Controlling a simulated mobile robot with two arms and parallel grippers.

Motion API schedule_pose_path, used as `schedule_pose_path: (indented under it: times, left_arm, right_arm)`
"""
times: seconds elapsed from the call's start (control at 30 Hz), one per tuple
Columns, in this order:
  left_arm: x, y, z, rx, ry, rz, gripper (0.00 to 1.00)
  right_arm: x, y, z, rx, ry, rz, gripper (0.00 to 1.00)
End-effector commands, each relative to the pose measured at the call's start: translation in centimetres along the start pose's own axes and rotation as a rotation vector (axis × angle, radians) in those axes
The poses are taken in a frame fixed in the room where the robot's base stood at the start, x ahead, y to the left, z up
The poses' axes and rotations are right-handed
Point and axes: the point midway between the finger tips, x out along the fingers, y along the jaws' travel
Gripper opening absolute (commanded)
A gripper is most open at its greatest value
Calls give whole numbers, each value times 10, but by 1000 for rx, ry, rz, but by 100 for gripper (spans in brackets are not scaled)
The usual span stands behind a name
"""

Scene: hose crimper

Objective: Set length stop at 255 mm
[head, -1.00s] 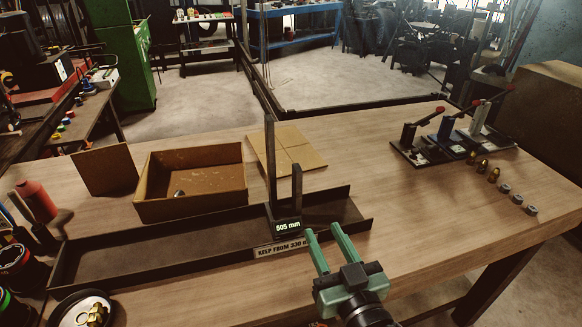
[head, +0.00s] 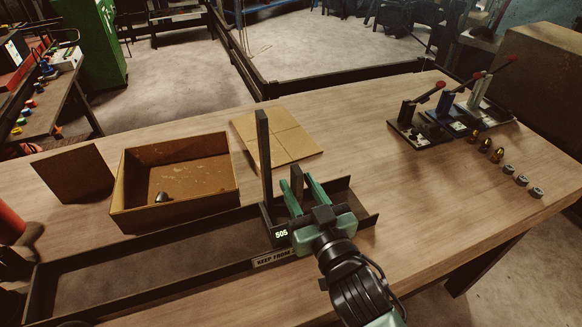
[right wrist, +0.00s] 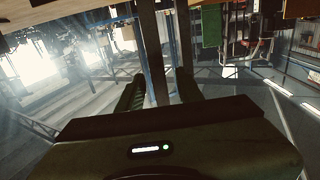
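The length stop is a dark block with a tall post (head: 264,155) and a shorter post (head: 297,178). It sits at the right part of a long dark channel (head: 110,248) on the bench, and its display (head: 281,233) shows 505, with any unit hidden. My right gripper (head: 302,190) is open, its green fingers on either side of the shorter post, with no clear grip on it. In the right wrist view, a dark post (right wrist: 155,55) stands between the spread fingers. My left gripper is not in view.
An open brown box (head: 180,210) with a small dark piece stands behind the channel. A flat tan board (head: 285,138) lies behind the stop. Lever clamps (head: 425,125), brass fittings (head: 485,147) and grey nuts (head: 522,180) are at the right.

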Motion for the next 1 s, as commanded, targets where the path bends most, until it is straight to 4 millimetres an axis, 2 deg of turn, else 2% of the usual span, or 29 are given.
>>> schedule_pose_path:
  times: [0.1,0.23,0.6,0.73,1.0]
  left_arm:
    - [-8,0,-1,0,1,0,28]
    - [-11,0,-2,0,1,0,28]
    - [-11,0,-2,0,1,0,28]
    - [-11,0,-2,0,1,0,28]
    - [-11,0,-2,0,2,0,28]
  right_arm:
    - [20,0,-3,-1,2,0,36]
    - [34,0,-2,0,1,0,36]
    - [40,0,0,1,0,0,36]
    - [40,0,0,1,0,0,0]
    - [40,0,0,1,0,-1,0]
